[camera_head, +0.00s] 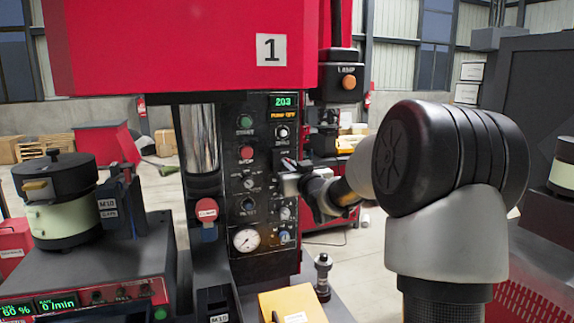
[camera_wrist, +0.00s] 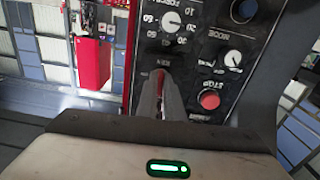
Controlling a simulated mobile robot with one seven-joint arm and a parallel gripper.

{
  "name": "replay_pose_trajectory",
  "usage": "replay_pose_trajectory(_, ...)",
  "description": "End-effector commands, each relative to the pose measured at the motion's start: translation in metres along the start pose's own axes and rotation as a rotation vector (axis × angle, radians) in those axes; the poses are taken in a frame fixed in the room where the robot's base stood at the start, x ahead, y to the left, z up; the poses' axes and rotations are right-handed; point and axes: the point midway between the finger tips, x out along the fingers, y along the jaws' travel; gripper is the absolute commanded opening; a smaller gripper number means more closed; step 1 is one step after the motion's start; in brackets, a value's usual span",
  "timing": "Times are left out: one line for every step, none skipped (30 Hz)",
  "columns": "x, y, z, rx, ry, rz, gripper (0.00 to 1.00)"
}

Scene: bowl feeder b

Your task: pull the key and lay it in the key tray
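My gripper (camera_head: 283,172) is at the right side of the black control panel (camera_head: 262,133). In the wrist view, its two grey fingers (camera_wrist: 163,84) reach the panel by a KEY label and stand very close together. A small red piece, which looks like the key (camera_wrist: 160,76), shows at the fingertips. The fingers look shut on it. They hide most of the key and its switch, so I cannot tell whether it is still seated.
A red stop button (camera_wrist: 210,101) and a selector knob (camera_wrist: 171,20) are close to the fingers. A bowl feeder (camera_head: 60,218) stands at left. A small dark post (camera_head: 322,275) stands beside the yellow box.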

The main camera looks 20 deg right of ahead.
Motion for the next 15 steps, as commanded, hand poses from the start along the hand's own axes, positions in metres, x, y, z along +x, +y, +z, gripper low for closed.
replay_pose_trajectory(0.0000,0.0000,0.0000,0.000,0.000,0.000,0.00)
replay_pose_trajectory(0.0000,0.0000,0.0000,0.000,0.000,0.000,0.00)
replay_pose_trajectory(0.0000,0.0000,0.0000,0.000,0.000,0.000,0.00)
replay_pose_trajectory(0.0000,0.0000,0.0000,0.000,0.000,0.000,0.00)
replay_pose_trajectory(0.0000,0.0000,0.0000,0.000,0.000,0.000,0.00)
replay_pose_trajectory(0.0000,0.0000,0.0000,0.000,0.000,0.000,0.00)
replay_pose_trajectory(0.0000,0.0000,-0.0001,0.000,0.000,0.000,0.00)
replay_pose_trajectory(-0.0002,0.0000,-0.0001,0.000,0.000,0.000,0.00)
replay_pose_trajectory(-0.0006,0.0000,-0.0001,0.000,0.001,0.000,0.00)
replay_pose_trajectory(-0.0013,0.0001,-0.0001,0.000,0.001,0.000,0.00)
replay_pose_trajectory(-0.0021,0.0001,-0.0001,0.000,0.001,0.000,0.00)
replay_pose_trajectory(-0.0036,0.0002,-0.0002,0.000,0.001,0.000,0.00)
replay_pose_trajectory(-0.0048,0.0003,-0.0004,-0.001,0.002,0.001,0.00)
replay_pose_trajectory(-0.0061,0.0003,-0.0005,-0.001,0.002,0.001,0.00)
replay_pose_trajectory(-0.0078,0.0003,-0.0005,0.000,0.002,0.001,0.00)
